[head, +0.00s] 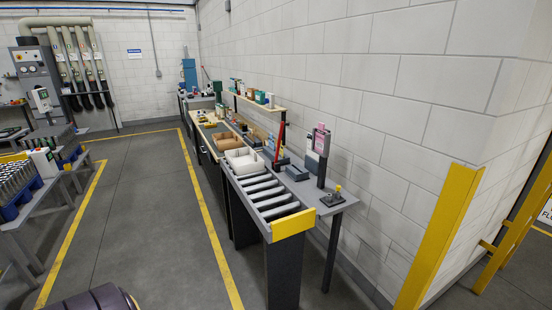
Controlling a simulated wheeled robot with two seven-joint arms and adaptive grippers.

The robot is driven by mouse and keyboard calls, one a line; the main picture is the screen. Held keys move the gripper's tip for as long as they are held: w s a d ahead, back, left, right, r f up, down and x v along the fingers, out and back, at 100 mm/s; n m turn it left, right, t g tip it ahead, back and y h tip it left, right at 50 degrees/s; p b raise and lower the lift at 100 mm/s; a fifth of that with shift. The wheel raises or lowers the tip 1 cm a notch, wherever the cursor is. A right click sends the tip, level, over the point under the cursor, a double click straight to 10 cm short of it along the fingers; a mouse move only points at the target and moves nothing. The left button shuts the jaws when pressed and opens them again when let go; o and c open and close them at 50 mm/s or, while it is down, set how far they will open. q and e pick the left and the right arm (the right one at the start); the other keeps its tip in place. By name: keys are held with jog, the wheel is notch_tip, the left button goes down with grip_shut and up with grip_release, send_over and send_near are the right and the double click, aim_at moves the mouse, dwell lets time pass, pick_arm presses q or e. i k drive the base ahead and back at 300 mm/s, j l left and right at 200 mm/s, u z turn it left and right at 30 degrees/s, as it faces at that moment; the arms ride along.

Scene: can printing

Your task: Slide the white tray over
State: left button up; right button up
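A white tray (245,160) sits at the far end of the roller conveyor (268,190), next to the workbench. It is an open box, and its inside looks empty from here. Brown boxes stand just behind it on the bench. The rollers between the tray and the yellow end plate (293,223) are bare. Neither of my grippers is in view.
A grey side shelf (333,205) right of the rollers carries a post with a pink-topped device (321,139). A yellow post (437,240) stands at the right. Racks of cans (17,183) stand at the left. The floor (140,200) between is clear.

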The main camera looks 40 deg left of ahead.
aim_at(243, 161)
jog(key=u, duration=1.55)
